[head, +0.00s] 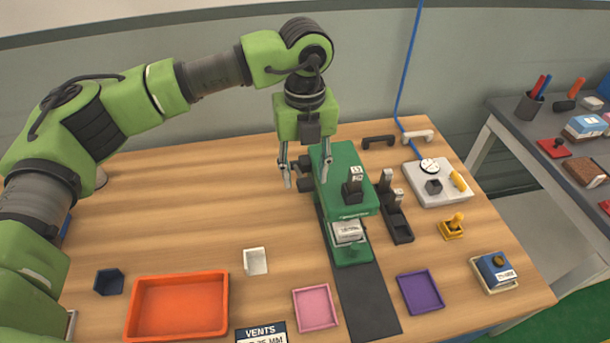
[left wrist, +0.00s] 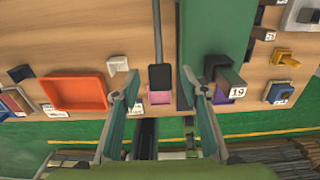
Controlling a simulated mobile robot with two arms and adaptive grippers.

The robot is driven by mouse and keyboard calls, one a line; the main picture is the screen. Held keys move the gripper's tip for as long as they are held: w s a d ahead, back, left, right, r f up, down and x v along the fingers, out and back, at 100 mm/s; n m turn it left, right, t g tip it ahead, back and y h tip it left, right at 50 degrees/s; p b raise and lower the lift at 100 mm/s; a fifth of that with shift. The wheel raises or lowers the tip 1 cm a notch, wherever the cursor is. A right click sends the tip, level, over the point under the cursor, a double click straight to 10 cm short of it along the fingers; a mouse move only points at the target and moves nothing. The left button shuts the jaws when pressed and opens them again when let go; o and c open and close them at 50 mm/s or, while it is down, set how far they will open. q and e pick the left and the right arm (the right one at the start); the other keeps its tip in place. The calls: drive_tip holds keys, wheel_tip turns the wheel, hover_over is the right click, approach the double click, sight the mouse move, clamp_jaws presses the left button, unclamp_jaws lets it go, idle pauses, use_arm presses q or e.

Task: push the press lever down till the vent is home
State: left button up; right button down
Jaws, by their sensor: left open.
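The green press (head: 345,192) stands near the middle of the table. A pale block, which looks like the vent (head: 347,231), sits in the opening under its head; how deep it is seated I cannot tell. My left gripper (head: 306,172) is open, pointing down at the press's left side. In the left wrist view, the press lever, a grey rod with a black grip (left wrist: 160,77), lies beside the green press body. Its grip appears between the spread fingers (left wrist: 159,85), without visible contact. In the head view, the gripper largely hides the lever. My right gripper is out of view.
An orange tray (head: 178,306), a white cup (head: 256,261), a pink tray (head: 315,308) and a purple tray (head: 420,292) lie in front. Black blocks (head: 397,212) and a gauge plate (head: 437,184) stand right of the press. The table's left back is clear.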

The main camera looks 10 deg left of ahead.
sight(305, 181)
use_arm(q)
wheel_tip(305, 181, down, 2)
drive_tip(key=shift+f, duration=0.45)
drive_tip(key=shift+c, duration=0.3)
clamp_jaws()
wheel_tip(305, 181, down, 6)
drive_tip(key=s+b, duration=0.2)
drive_tip(key=b, duration=0.5)
drive_tip(key=shift+s+d, duration=0.2)
drive_tip(key=shift+d, duration=0.2)
drive_tip(key=shift+r, duration=0.1)
